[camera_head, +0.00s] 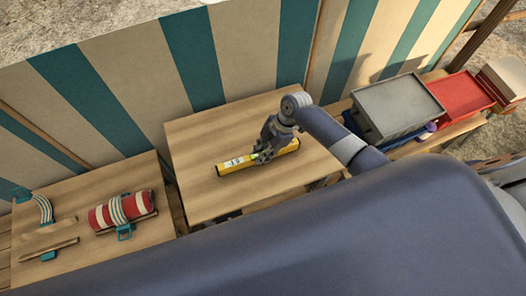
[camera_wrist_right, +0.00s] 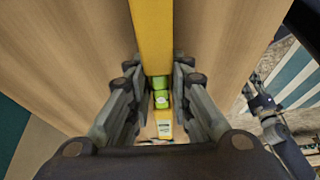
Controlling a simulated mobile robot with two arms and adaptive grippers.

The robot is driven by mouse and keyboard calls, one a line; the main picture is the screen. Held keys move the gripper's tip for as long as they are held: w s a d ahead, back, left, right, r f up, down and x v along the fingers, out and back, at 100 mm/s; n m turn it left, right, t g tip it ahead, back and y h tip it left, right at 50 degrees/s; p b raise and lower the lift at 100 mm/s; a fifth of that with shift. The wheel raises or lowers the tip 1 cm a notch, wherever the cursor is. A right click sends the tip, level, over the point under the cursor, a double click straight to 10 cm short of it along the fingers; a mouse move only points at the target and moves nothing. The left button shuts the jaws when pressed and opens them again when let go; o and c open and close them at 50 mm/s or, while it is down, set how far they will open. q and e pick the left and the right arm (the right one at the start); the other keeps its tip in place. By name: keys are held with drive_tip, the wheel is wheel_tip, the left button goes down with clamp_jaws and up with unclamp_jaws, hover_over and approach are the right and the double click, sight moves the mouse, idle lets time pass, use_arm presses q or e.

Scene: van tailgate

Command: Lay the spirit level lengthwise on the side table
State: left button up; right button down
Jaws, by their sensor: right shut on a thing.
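The yellow spirit level (camera_head: 229,166) is over the middle of the wooden side table (camera_head: 200,198), its length roughly parallel to the table's back and front edges. A dark shadow line runs close under it; I cannot tell whether it touches the top. My right gripper (camera_head: 262,153) is shut on the level near its middle, fingers on both sides. The wrist view shows the level's yellow body and green vial part (camera_wrist_right: 161,90) between the fingertips. What looks like my left gripper (camera_wrist_right: 262,103) shows small at the right of the wrist view; its jaws are unclear.
A lower-left wooden table (camera_head: 75,205) holds a red-and-cream roll (camera_head: 102,217), a striped strap (camera_head: 43,208) and wooden pieces. A grey crate (camera_head: 397,105) and a red crate (camera_head: 460,96) stand to the right. A striped wall (camera_head: 130,90) borders the back. The tabletop around the level is clear.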

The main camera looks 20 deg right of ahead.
drive_tip(key=shift+f, duration=0.35)
idle(0.4)
drive_tip(key=c, duration=1.4)
unclamp_jaws()
drive_tip(key=shift+o, duration=0.2)
drive_tip(key=v, duration=1.2)
